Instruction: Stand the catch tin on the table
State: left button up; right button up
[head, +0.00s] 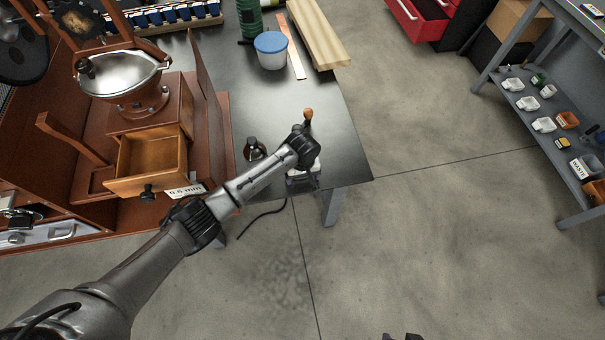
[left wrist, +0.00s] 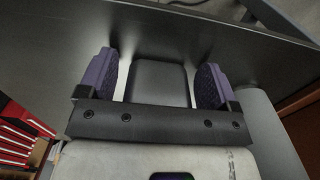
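My left gripper (head: 303,182) is at the table's front edge, its fingers mostly hidden in the head view. In the left wrist view its two purple-padded fingers (left wrist: 156,82) are spread wide. A dark grey, smooth, rounded box-like shape (left wrist: 158,84) lies between them, with a visible gap on each side. It may be the catch tin, but I cannot tell for sure. I see no other clear catch tin. The dark table (head: 335,150) is beyond the fingers. Dark tips at the bottom edge of the head view (head: 402,337) may be my right gripper; its state does not show.
A dark bottle (head: 254,150) and a wooden-knobbed handle (head: 308,115) are near my left wrist. A blue-lidded tub (head: 271,50) and a wooden board (head: 318,35) are farther back. A wooden unit with an open drawer (head: 146,160) stands left. The table's right front is bare.

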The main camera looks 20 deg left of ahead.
pick_arm(q)
jog(key=shift+o, duration=0.2)
jog(key=shift+r, duration=0.15)
notch_tip(320, 180, up, 12)
jog(key=p, duration=0.4)
